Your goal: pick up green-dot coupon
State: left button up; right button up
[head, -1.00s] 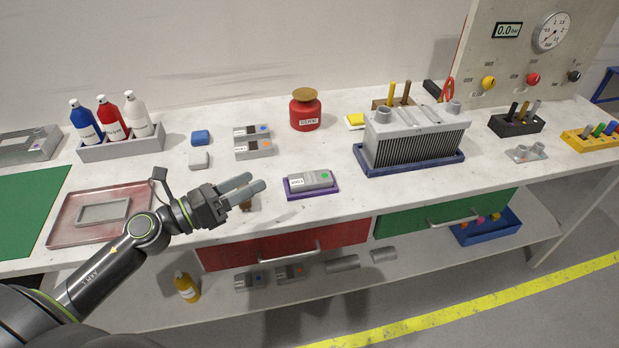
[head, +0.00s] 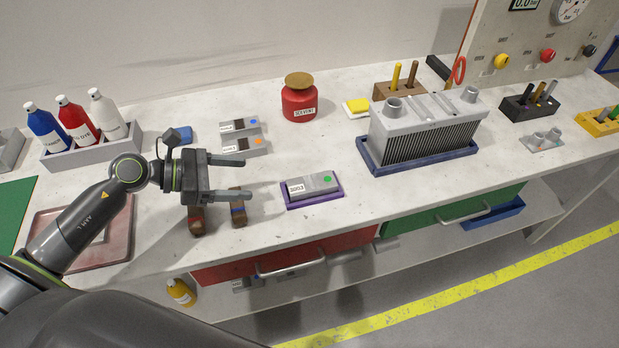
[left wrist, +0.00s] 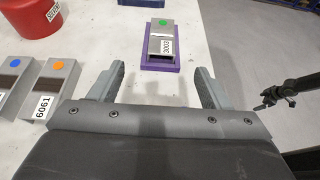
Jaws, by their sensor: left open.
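The green-dot coupon (head: 313,185) is a grey block with a white label and a green dot on top. It lies in a shallow purple tray (head: 318,201) near the front of the bench. My left gripper (head: 243,177) is open and empty, to the left of the coupon. In the left wrist view the coupon (left wrist: 161,41) shows ahead, beyond and between the open fingers of the left gripper (left wrist: 160,84), with the purple tray (left wrist: 160,66) around it. The fingers are apart from it.
Blue-dot (head: 239,124) and orange-dot (head: 244,145) coupons lie behind my left gripper. Two brown-handled tools (head: 238,207) lie below it. A red solvent jar (head: 299,101) stands further back. A finned grey block (head: 425,130) in a blue tray (head: 417,165) stands to the right.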

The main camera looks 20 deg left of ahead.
pick_arm(q)
jog(key=x, duration=0.3)
jog(key=shift+d+r+p, duration=0.1)
jog(key=shift+r+p, duration=0.1)
jog(key=shift+p, duration=0.15)
jog(key=p, duration=0.2)
send_near(308, 183)
jog(key=x, duration=0.3)
jog(key=shift+w+d, duration=0.3)
jog(key=shift+w, duration=0.05)
jog(key=shift+w+d+f+p, duration=0.25)
jog(key=shift+d+p, duration=0.1)
jog(key=shift+d, duration=0.2)
jog(key=p+x, duration=0.1)
jog(key=x, duration=0.2)
jog(key=shift+s+d+f, duration=0.1)
jog(key=shift+w+d+f, duration=0.25)
jog(key=shift+d+f, duration=0.1)
jog(key=shift+d, duration=0.05)
jog(key=c, duration=1.1)
jog(key=shift+c, duration=0.2)
pick_arm(e)
jog(key=r, duration=0.1)
jog(key=s+r, duration=0.1)
jog(key=r, duration=0.3)
jog(key=shift+s+d, duration=0.15)
jog(key=shift+d, duration=0.15)
